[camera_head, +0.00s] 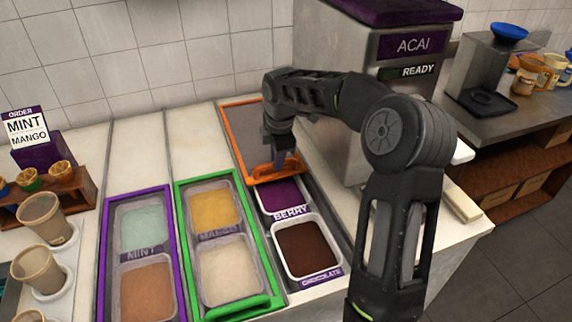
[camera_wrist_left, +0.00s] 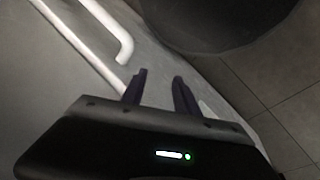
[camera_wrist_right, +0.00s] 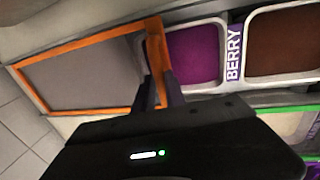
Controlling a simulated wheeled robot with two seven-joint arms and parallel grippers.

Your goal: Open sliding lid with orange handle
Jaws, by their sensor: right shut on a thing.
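The sliding lid (camera_head: 243,134) is a grey panel with an orange frame and an orange handle (camera_head: 262,172) along its near edge. It lies toward the back of the right-hand well, with the berry tub (camera_head: 284,196) and chocolate tub (camera_head: 306,248) uncovered in front of it. My right gripper (camera_head: 281,160) is shut on the orange handle. In the right wrist view the handle (camera_wrist_right: 156,60) stands between the fingers, beside the purple berry tub (camera_wrist_right: 196,55). My left gripper (camera_wrist_left: 160,88) is open and empty, low beside a grey surface with a white bar.
A purple-framed well (camera_head: 105,235) and a green-framed well (camera_head: 181,225) hold tubs to the left. The acai machine (camera_head: 400,55) stands close to the right of the lid. Cups (camera_head: 38,268) and a wooden stand (camera_head: 75,190) are at far left.

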